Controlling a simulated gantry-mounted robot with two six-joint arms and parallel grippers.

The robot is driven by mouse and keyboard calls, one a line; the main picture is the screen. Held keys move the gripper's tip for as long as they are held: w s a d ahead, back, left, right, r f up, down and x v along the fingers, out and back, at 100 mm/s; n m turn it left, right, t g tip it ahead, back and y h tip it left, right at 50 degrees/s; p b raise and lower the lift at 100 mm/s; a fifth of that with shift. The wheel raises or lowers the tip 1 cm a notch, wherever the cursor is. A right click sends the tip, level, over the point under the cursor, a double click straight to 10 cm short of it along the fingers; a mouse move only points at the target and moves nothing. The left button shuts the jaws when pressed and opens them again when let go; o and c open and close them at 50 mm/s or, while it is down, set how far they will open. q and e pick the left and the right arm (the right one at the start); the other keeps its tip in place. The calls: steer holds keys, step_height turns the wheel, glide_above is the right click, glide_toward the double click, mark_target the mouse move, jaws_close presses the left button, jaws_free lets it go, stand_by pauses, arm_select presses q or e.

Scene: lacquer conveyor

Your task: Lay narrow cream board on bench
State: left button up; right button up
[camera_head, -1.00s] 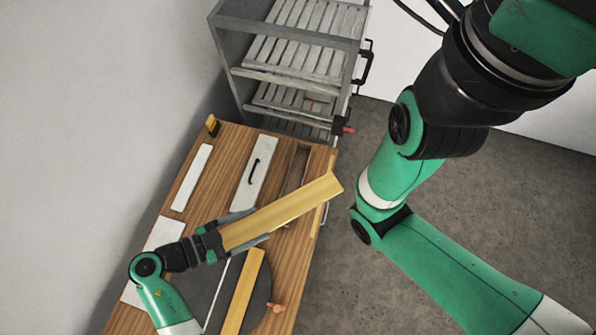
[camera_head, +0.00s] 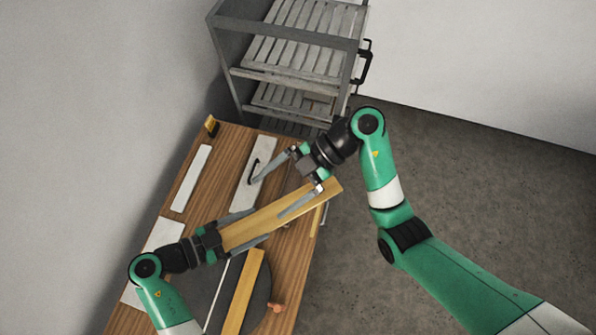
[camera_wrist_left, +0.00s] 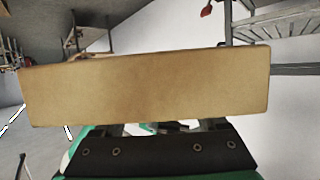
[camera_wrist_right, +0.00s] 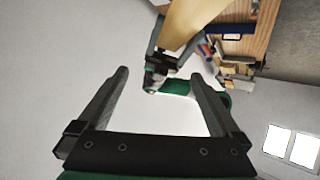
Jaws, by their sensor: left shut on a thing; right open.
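A long pale yellow-cream board (camera_head: 275,215) is held above the bench (camera_head: 205,210), slanting up to the right. My left gripper (camera_head: 258,225) is shut on its lower left end. The board's broad face fills the middle of the left wrist view (camera_wrist_left: 145,85). My right gripper (camera_head: 266,199) is open and empty. In the head view, one of its fingers crosses over the board and the other is over the bench. In the right wrist view the board (camera_wrist_right: 188,22) shows at the top, beyond the open fingers.
A second yellow board (camera_head: 244,292) lies over a dark round plate (camera_head: 262,300) on the bench. A narrow white strip (camera_head: 192,178) and a white panel with a black handle (camera_head: 243,190) lie farther back. A grey slatted rack (camera_head: 300,50) stands behind the bench.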

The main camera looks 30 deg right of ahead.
mark_target(283, 209)
steer(key=d+f+m, duration=0.1)
steer(key=f, duration=0.1)
steer(key=s+d+f, duration=0.1)
steer(key=f, duration=0.1)
steer(key=s+d+f+m, duration=0.1)
steer(key=d+f, duration=0.1)
steer(key=shift+f+m+h, duration=0.3)
steer(key=shift+f+h, duration=0.05)
steer(key=shift+h, duration=0.05)
steer(key=shift+d, duration=0.15)
steer(key=shift+x, duration=2.55)
steer(key=shift+r, duration=0.1)
steer(key=c, duration=1.4)
arm_select(q)
steer(key=o, duration=1.6)
steer(key=shift+c, duration=0.2)
arm_select(e)
steer(key=shift+c, duration=0.8)
